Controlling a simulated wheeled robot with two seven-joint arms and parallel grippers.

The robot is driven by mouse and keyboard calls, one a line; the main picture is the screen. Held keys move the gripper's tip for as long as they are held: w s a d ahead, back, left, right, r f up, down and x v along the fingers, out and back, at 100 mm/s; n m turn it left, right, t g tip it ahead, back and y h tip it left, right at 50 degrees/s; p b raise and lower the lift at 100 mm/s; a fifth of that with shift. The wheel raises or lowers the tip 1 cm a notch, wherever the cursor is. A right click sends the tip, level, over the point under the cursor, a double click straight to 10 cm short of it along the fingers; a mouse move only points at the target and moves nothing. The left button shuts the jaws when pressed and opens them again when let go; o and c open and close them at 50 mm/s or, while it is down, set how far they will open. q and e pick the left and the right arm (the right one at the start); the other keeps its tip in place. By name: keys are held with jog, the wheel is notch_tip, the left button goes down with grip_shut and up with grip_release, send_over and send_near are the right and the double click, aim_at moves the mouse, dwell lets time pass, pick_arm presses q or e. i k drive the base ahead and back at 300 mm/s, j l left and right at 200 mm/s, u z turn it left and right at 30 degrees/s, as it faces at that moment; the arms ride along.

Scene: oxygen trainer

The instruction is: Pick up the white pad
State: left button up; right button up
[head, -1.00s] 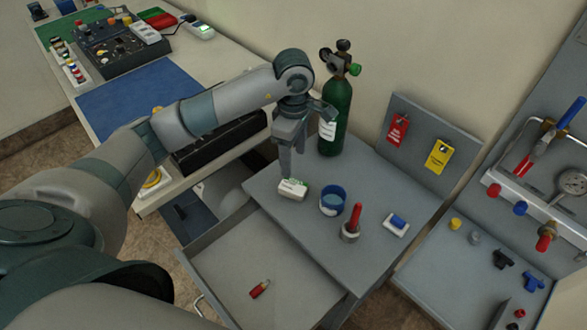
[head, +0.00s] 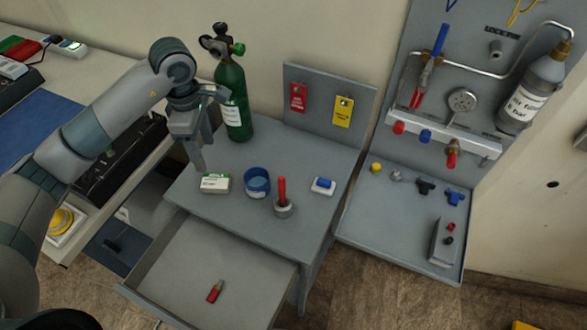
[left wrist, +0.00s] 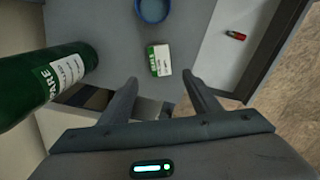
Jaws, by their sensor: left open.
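A small white pad with a blue piece on top (head: 323,187) lies at the right of the grey table (head: 300,222). A white box with a green band and print (head: 215,184) lies on the table's left part. It also shows in the left wrist view (left wrist: 158,60). My left gripper (head: 198,166) points down just behind and left of that box, well left of the pad. In the left wrist view its fingers (left wrist: 160,82) are apart with nothing between them. The pad with the blue piece is not in that view. My right gripper is not in view.
A blue cup (head: 257,183) and a red-handled tool in a grey holder (head: 283,200) stand between box and pad. A green cylinder (head: 233,100) stands behind. The open drawer (head: 190,270) holds a small red item (head: 215,291). A panel with fittings (head: 400,225) is at right.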

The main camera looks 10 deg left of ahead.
aim_at(320, 185)
jog(key=l+u, duration=0.3)
jog(key=l, duration=0.65)
jog(key=l+u, duration=0.35)
jog(key=l, duration=0.6)
